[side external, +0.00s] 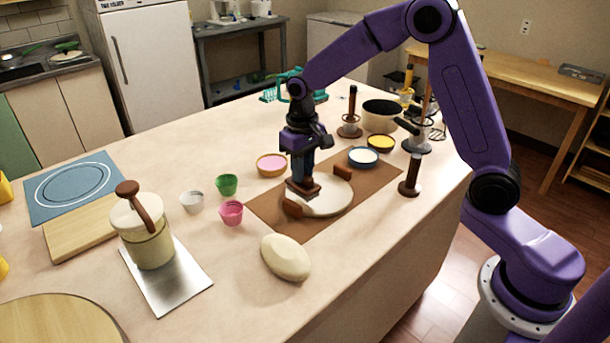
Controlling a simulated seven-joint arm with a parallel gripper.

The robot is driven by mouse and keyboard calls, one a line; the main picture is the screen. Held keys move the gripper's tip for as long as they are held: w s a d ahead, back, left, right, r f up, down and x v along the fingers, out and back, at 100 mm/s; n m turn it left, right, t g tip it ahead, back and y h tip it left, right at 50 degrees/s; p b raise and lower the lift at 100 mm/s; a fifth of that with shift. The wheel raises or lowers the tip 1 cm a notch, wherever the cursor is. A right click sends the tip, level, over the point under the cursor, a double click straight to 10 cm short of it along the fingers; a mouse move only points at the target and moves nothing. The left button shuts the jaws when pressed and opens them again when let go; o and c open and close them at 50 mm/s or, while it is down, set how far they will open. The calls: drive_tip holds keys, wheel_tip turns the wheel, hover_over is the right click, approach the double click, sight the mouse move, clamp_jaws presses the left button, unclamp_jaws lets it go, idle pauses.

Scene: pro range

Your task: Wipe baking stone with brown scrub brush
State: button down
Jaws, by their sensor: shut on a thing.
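The baking stone (335,198) is a pale round slab with brown blocks, which look like handles, at its near-left and far-right edges. It lies flat on a brown mat (378,193). My gripper (301,178) points down over the left part of the stone, shut on the brown scrub brush (303,189). The brush is a small brown block, at or just above the stone's surface; I cannot tell whether it touches. My fingers hide the brush's upper part and some of the stone's far-left edge.
A pink-filled bowl (271,165), a green cup (227,185) and a pink cup (231,212) stand left of the mat. A pale loaf-like thing (286,257) lies in front. Bowls (363,157) and upright tools (411,175) crowd the right and back.

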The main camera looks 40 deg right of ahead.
drive_tip(key=shift+r, duration=2.7)
